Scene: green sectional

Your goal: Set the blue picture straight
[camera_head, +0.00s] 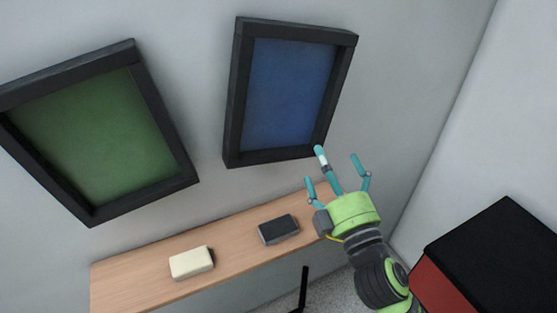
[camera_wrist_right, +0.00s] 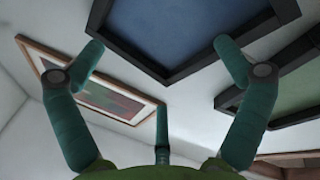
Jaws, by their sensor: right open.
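The blue picture (camera_head: 285,92) has a thick black frame and hangs on the grey wall. Its bottom edge is turned clockwise compared with the green picture and the shelf. My right gripper (camera_head: 334,168) has teal fingers, spread and empty, just below the picture's lower right corner. One fingertip overlaps the frame's lower edge in the head view; I cannot tell whether it touches. In the right wrist view the blue picture (camera_wrist_right: 185,28) fills the upper middle, with the open fingers (camera_wrist_right: 160,75) in front of and below a frame corner. My left gripper is not in view.
A green picture (camera_head: 98,135) hangs at left. Below is a wooden shelf (camera_head: 135,275) with a cream block (camera_head: 190,262) and a dark grey block (camera_head: 278,229). A black and red box (camera_head: 505,250) stands at right. The wrist view shows a wood-framed picture (camera_wrist_right: 110,98).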

